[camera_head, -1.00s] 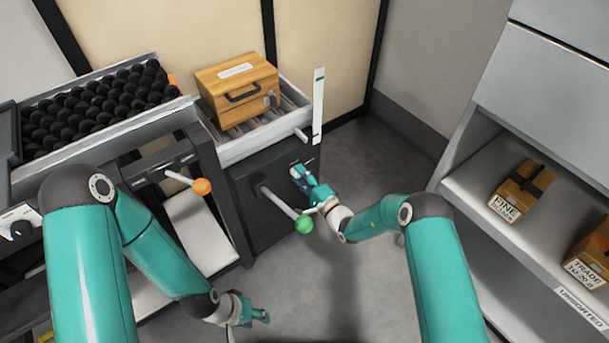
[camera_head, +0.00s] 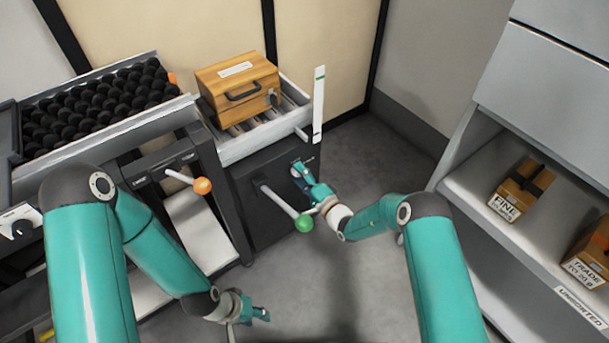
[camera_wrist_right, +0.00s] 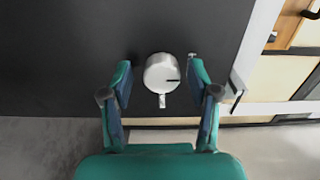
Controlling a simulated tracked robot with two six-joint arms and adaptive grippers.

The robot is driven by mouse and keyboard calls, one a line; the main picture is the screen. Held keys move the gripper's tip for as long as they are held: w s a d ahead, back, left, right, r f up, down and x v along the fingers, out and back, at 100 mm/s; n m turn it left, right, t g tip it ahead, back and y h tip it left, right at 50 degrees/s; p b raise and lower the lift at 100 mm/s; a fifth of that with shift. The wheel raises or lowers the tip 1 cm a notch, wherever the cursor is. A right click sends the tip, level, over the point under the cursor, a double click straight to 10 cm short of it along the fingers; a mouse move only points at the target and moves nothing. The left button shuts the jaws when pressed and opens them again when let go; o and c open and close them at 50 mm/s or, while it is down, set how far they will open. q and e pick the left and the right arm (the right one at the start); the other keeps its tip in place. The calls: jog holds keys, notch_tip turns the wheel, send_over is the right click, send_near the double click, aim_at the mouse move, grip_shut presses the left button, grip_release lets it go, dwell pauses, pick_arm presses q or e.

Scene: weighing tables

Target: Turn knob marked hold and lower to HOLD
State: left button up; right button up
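The round silver knob (camera_wrist_right: 162,74) is on the black panel (camera_wrist_right: 70,50). In the right wrist view it has a short tab pointing down and a dark mark at its right edge. My right gripper (camera_wrist_right: 161,84) is open, one finger on each side of the knob, with visible gaps. In the head view my right gripper (camera_head: 303,172) is at the panel's upper right and mostly hides the knob. Any lettering by the knob is too small to read. My left gripper (camera_head: 258,313) hangs low over the floor, away from the panel; its finger opening is unclear.
A lever with a green ball (camera_head: 304,223) sticks out of the panel just below my right gripper. A lever with an orange ball (camera_head: 202,186) is further left. A wooden box (camera_head: 237,88) stands on rollers above. Shelves with boxes (camera_head: 519,190) stand right.

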jog(key=shift+d, duration=0.1)
jog(key=shift+s, duration=0.1)
jog(key=v, duration=1.1)
jog(key=shift+s+d, duration=0.25)
jog(key=shift+s, duration=0.05)
